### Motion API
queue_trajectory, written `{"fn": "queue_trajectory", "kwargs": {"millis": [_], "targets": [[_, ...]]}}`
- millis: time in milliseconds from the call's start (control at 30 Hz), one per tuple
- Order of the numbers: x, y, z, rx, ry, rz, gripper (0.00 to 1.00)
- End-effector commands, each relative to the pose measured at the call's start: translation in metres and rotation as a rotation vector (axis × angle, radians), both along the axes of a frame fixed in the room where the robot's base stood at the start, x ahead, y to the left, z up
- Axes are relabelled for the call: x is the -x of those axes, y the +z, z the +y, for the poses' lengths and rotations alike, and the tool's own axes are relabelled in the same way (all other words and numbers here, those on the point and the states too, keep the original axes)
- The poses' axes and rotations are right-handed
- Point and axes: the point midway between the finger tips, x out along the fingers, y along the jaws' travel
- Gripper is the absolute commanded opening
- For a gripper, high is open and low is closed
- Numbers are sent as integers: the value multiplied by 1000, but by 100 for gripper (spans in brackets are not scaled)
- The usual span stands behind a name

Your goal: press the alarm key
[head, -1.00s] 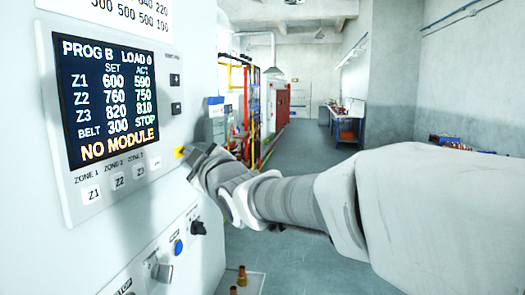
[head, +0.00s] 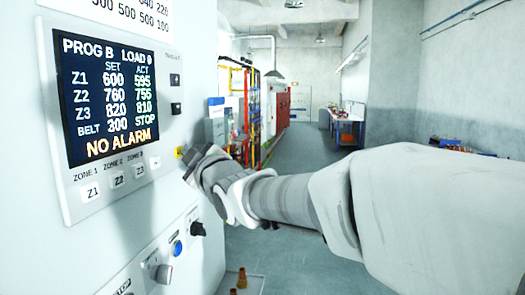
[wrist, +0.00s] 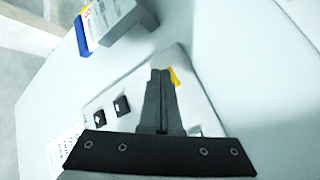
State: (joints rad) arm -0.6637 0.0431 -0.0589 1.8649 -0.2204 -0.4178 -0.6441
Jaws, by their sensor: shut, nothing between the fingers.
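The yellow key (head: 179,151) sits at the lower right of the control panel (head: 60,200), and part of it shows in the wrist view (wrist: 174,76) beside my fingertips. My gripper (head: 187,153) is shut and empty, its tips at the panel right by the yellow key. The fingers (wrist: 160,74) hide part of the key in the wrist view, and I cannot tell whether they touch it. The panel's screen (head: 110,100) reads NO ALARM on its bottom line.
Two black keys (head: 176,108) are above the yellow one. White zone keys (head: 116,179) line the panel's bottom. Below are a blue button (head: 178,248) and a black knob (head: 198,228). In the wrist view a blue-and-white box (wrist: 110,20) stands out from the surface.

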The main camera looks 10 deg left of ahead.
Motion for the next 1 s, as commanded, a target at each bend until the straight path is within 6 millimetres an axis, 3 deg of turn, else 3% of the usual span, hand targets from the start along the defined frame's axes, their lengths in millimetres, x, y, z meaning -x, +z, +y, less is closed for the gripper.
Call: {"fn": "queue_trajectory", "kwargs": {"millis": [733,1000], "targets": [[2,0,-18,-1,-1,-1,0],[4,1,-43,1,-1,-1,0]]}}
